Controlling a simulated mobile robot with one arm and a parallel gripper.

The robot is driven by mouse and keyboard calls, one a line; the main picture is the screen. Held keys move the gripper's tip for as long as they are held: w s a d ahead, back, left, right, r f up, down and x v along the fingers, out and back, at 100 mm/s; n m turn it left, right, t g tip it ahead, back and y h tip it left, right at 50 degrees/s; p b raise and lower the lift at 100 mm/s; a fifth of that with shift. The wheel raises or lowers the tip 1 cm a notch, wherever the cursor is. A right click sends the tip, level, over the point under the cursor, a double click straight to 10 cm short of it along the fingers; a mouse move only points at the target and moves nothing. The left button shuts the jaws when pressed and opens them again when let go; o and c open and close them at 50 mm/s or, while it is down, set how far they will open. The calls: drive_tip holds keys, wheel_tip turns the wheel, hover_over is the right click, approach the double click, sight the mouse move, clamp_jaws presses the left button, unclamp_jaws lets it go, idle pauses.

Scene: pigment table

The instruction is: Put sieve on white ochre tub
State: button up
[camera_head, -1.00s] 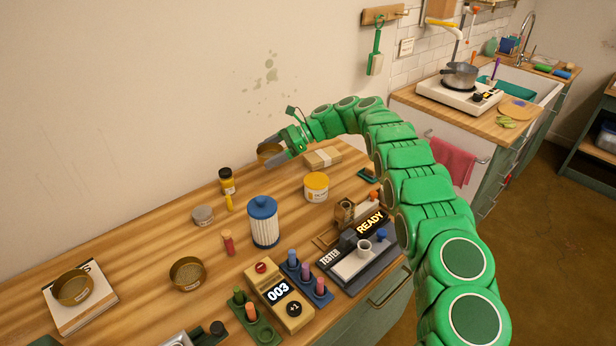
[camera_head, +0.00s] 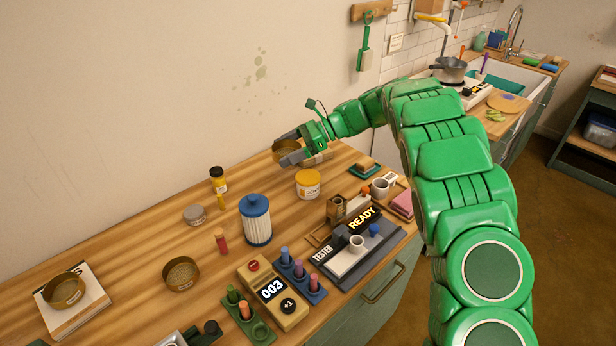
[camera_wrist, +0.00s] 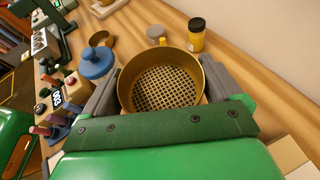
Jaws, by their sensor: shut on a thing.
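My gripper (camera_head: 289,157) is shut on a round brass sieve (camera_head: 284,146) and holds it at the back of the table, near the wall. In the wrist view the sieve (camera_wrist: 160,85) sits between the two grey fingers of my gripper (camera_wrist: 163,88), mesh visible inside its rim. A yellow-and-white tub (camera_head: 308,187), apparently the ochre one, stands on the table just in front and to the right of the held sieve, apart from it. I cannot make out this tub in the wrist view.
A blue-lidded ribbed jar (camera_head: 257,222), a yellow jar (camera_head: 218,182) and a small grey tin (camera_head: 194,214) stand nearby. Two similar brass sieves rest at left, one on the table (camera_head: 181,273), one on a book (camera_head: 64,291). A tester (camera_head: 352,255) stands at front right.

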drive_tip(key=s+d+r+m+t, duration=0.3)
drive_tip(key=s+d+r+t, duration=0.1)
drive_tip(key=s+d, duration=0.6)
hover_over(308, 176)
drive_tip(key=shift+y, duration=0.4)
drive_tip(key=shift+s+f, duration=0.15)
drive_tip(key=shift+f, duration=2.15)
drive_tip(key=shift+s+f, duration=0.15)
drive_tip(key=shift+f, duration=2.15)
drive_tip(key=shift+w+f, duration=0.15)
drive_tip(key=shift+f, duration=1.6)
drive_tip(key=o, duration=0.7)
drive_tip(key=shift+f, duration=0.1)
drive_tip(key=shift+o, duration=0.3)
